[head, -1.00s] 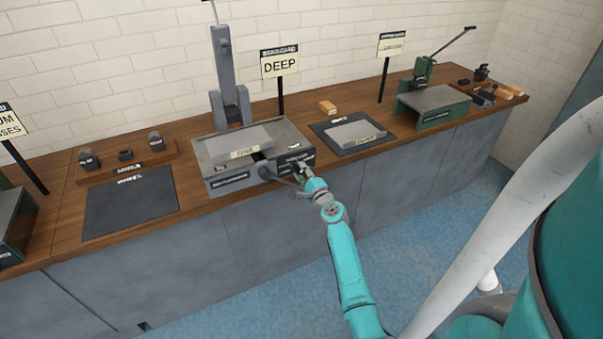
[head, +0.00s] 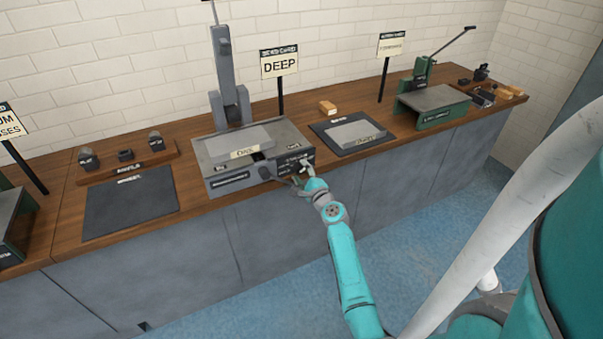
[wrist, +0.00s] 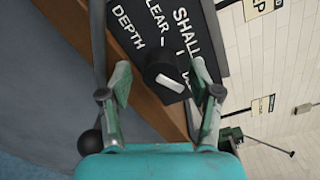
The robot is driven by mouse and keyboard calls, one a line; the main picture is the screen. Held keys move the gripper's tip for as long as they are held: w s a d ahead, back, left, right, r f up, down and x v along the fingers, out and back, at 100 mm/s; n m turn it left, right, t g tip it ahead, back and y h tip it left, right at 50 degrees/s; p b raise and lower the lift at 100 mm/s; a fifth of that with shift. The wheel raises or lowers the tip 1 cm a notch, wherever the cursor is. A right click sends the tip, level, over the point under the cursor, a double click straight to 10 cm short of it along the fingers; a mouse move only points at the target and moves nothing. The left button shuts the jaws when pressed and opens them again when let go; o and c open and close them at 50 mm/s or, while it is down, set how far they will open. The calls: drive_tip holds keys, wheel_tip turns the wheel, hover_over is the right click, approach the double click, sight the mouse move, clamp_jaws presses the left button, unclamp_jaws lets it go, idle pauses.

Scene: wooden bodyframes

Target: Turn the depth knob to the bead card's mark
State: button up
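The bead card (head: 279,62) stands behind the grey press (head: 212,178) and reads DEEP. The depth knob (wrist: 160,66) is black with a white pointer bar, on a black label panel on the press front. In the wrist view the pointer bar lies toward the lower right. The panel shows DEPTH, CLEAR and SHALL; a further word starting with D is mostly hidden by a finger. My gripper (wrist: 163,84) is open, one finger on each side of the knob, with gaps visible. In the head view my gripper (head: 301,181) is at the press's right front and hides the knob.
A black ball-ended lever (wrist: 90,143) runs close beside my left finger in the wrist view. A dark mat with a grey plate (head: 358,131) lies right of the press. An empty dark mat (head: 130,205) lies left. The floor before the bench is clear.

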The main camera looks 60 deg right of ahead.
drive_tip(key=v, duration=1.2)
idle(0.6)
drive_tip(key=s+a+f+n+y, duration=0.1)
drive_tip(key=s+a+f+n, duration=0.25)
drive_tip(key=a, duration=0.55)
drive_tip(key=s+a+f+n+g+y, duration=0.1)
drive_tip(key=s+a+f+n, duration=0.2)
drive_tip(key=a, duration=0.7)
drive_tip(key=s+a+f+n+y, duration=0.1)
drive_tip(key=s+a+n, duration=0.3)
drive_tip(key=a, duration=0.5)
drive_tip(key=s+a+r+n+y, duration=0.3)
drive_tip(key=s+a+r+n, duration=0.3)
drive_tip(key=s+n, duration=0.3)
drive_tip(key=s+a+r+n+y, duration=0.3)
drive_tip(key=s+a+r+n, duration=0.4)
drive_tip(key=s+a+n, duration=0.2)
drive_tip(key=shift+a+n+t+y, duration=0.3)
drive_tip(key=shift+n, duration=0.15)
